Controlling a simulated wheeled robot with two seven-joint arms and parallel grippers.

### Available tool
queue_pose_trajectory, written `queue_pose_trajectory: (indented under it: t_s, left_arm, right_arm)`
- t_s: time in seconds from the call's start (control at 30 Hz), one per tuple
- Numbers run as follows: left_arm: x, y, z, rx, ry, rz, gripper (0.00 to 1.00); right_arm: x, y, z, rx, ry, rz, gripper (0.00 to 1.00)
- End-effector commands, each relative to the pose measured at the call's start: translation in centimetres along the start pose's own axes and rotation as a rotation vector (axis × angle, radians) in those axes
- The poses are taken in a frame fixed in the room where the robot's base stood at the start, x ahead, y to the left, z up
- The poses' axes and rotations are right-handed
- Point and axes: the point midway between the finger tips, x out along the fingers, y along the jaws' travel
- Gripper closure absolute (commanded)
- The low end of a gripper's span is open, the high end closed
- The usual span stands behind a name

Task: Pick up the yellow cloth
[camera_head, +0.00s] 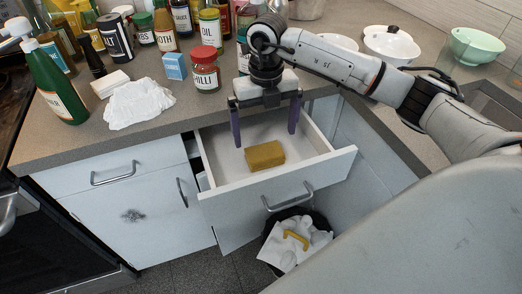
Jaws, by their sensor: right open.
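A yellow block-shaped item (265,156), which looks like the folded yellow cloth or a sponge, lies in the open white drawer (330,164) below the counter. My right gripper (264,142) hangs over the drawer, pointing down. Its two purple fingers are wide apart and empty, above and around the far side of the yellow item. I cannot tell whether they touch it. A white crumpled cloth (138,104) lies on the counter to the left. My left gripper does not show.
Bottles and jars crowd the counter, with a red-lidded jar (205,70) close to the gripper and a green bottle (58,85) at the left. Bowls (390,45) stand at the back right. A bin (297,240) with waste stands below the drawer.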

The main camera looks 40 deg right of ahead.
Motion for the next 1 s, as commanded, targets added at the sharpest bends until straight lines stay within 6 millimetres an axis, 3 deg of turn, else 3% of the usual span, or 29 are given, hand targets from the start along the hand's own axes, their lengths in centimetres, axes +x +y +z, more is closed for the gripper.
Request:
queue_pose_trajectory:
  t_s: [0.2, 0.53, 0.83, 1.0]
  left_arm:
    - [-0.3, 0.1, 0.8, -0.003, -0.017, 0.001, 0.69]
    - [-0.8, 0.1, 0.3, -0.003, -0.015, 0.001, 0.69]
    - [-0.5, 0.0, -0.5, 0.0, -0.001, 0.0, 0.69]
    - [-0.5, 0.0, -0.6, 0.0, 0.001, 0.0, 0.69]
  right_arm:
    - [1.9, 0.0, 0.0, 0.0, 0.001, 0.001, 0.0]
    - [6.3, 0.0, 0.1, 0.0, 0.002, 0.001, 0.0]
    - [7.0, 0.0, 0.2, 0.0, -0.002, 0.001, 0.0]
    - [6.9, 0.0, 0.2, 0.0, -0.002, 0.002, 0.27]
